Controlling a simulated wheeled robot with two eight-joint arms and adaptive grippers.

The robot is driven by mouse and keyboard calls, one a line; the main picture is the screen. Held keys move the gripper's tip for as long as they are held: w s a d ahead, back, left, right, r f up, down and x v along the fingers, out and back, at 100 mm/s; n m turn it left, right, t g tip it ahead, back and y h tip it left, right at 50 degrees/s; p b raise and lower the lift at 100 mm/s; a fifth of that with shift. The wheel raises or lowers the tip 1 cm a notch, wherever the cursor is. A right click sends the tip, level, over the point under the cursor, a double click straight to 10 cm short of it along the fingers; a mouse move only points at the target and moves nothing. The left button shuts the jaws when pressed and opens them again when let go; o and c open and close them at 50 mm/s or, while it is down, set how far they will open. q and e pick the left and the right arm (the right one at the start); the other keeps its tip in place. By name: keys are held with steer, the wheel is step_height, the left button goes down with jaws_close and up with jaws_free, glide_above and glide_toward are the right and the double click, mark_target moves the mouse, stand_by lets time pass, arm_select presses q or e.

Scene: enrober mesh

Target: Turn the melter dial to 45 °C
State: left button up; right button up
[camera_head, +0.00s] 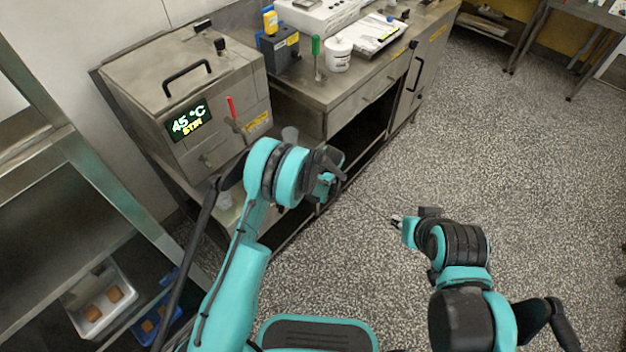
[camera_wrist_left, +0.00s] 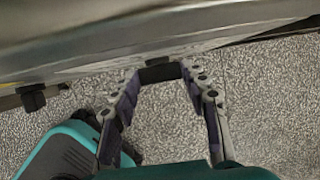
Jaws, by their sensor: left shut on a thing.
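The grey steel melter (camera_head: 185,85) stands at the back left. Its display (camera_head: 188,121) reads 45 °C with STIR in yellow below. My left gripper (camera_head: 328,172) is in front of the bench, partly hidden by its own wrist. In the left wrist view my left gripper (camera_wrist_left: 160,84) has its two fingers around a small dark block (camera_wrist_left: 158,72), which looks like the melter dial, at the edge of a grey metal panel. The dial is hidden behind my arm in the head view. My right gripper (camera_head: 398,221) is over the floor, apart from everything; its fingers are too small to judge.
A red-handled lever (camera_head: 233,110) is on the melter's front. The bench to its right holds a green-handled tool (camera_head: 316,55), a white tub (camera_head: 338,54) and a clipboard (camera_head: 376,35). A rack with a white tray (camera_head: 75,318) is at the left. The floor at right is clear.

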arm_select(q)
steer(key=shift+s+a+t+h, duration=0.1)
steer(key=shift+s+t+h, duration=0.05)
steer(key=shift+t+h, duration=0.3)
steer(key=o, duration=1.2)
steer(key=shift+c, duration=0.2)
steer(key=shift+r, duration=0.1)
steer(key=v, duration=1.1)
steer(key=shift+s+r, duration=0.25)
steer(key=shift+r, duration=0.05)
